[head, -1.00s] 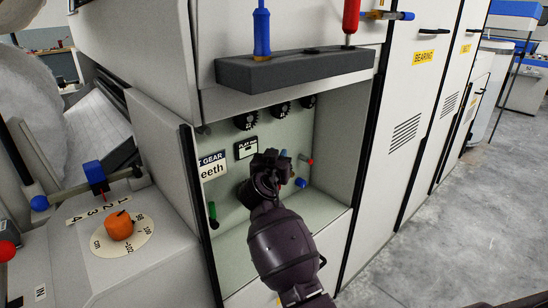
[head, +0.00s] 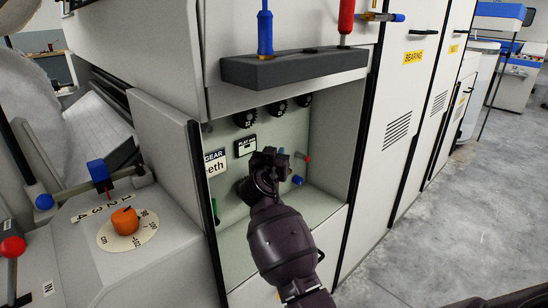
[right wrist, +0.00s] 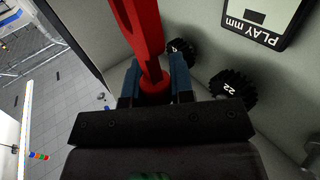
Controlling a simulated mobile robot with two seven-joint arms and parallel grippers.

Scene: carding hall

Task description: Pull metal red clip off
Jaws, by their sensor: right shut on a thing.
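My right gripper (head: 264,160) reaches into the open compartment of the pale machine; its fingertips are hard to make out in the head view. In the right wrist view its blue fingers (right wrist: 155,85) are shut on a long bright red piece (right wrist: 143,35), which looks like the red clip. The piece runs up and out of the top of that view, with a round red collar between the fingers. The clip cannot be made out in the head view, where my gripper hides that spot. My left gripper is not in view.
Dark toothed gears (head: 246,119) line the compartment's back wall above a play gauge plate (head: 246,146). A red-tipped pin (head: 307,158) and a blue knob (head: 297,180) sit right of my gripper. A dark tool shelf (head: 295,67) overhangs the opening. An orange dial (head: 125,221) is at left.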

